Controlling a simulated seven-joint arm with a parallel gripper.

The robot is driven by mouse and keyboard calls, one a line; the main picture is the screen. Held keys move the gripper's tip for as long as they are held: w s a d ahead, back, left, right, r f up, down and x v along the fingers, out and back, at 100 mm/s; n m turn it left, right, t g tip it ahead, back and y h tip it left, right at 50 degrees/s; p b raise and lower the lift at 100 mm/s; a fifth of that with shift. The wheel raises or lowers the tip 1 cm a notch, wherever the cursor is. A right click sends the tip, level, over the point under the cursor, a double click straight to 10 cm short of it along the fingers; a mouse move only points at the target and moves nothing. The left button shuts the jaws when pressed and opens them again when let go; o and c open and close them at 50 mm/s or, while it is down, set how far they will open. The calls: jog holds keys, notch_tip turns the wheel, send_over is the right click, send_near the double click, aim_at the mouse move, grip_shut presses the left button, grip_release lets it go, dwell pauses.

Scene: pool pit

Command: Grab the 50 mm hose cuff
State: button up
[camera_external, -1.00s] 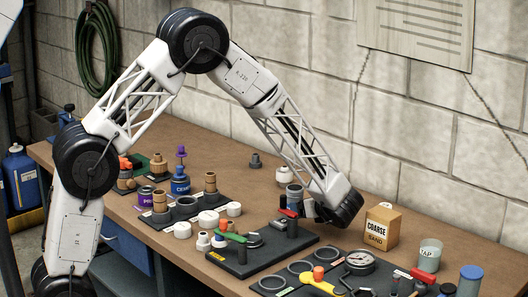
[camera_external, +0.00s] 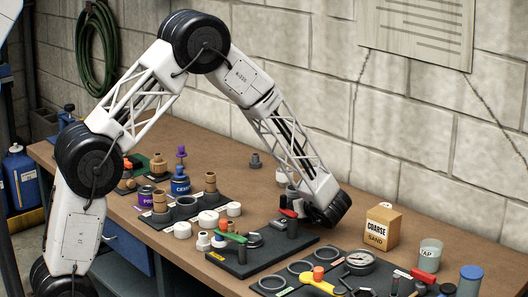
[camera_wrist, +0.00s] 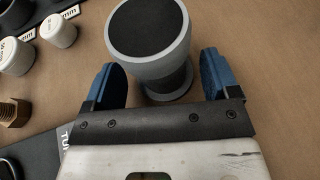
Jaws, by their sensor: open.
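A grey flared fitting with a black round top (camera_wrist: 150,32), which looks like the hose cuff, stands upright on the brown bench in the wrist view. It has a narrow dark waist and a grey foot ring. I cannot read a size on it. My gripper (camera_wrist: 160,78) is open, with a blue-padded finger on each side of the fitting's lower part. I see no clear contact. In the external view my gripper (camera_external: 325,212) is low over the bench, behind the dark valve board; its fingers and the fitting are not clear there.
In the wrist view, white caps (camera_wrist: 58,31) and a brass hex piece (camera_wrist: 15,112) lie to the left. The dark board (camera_external: 250,258) with valves is in front of my gripper. A sand box (camera_external: 382,228) and grey cup (camera_external: 430,255) stand to the right.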

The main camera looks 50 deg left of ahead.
jog(key=shift+x, duration=0.85)
jog(key=c, duration=0.7)
jog(key=shift+r, duration=0.1)
jog(key=shift+c, duration=0.2)
jog(key=shift+r, duration=4.95)
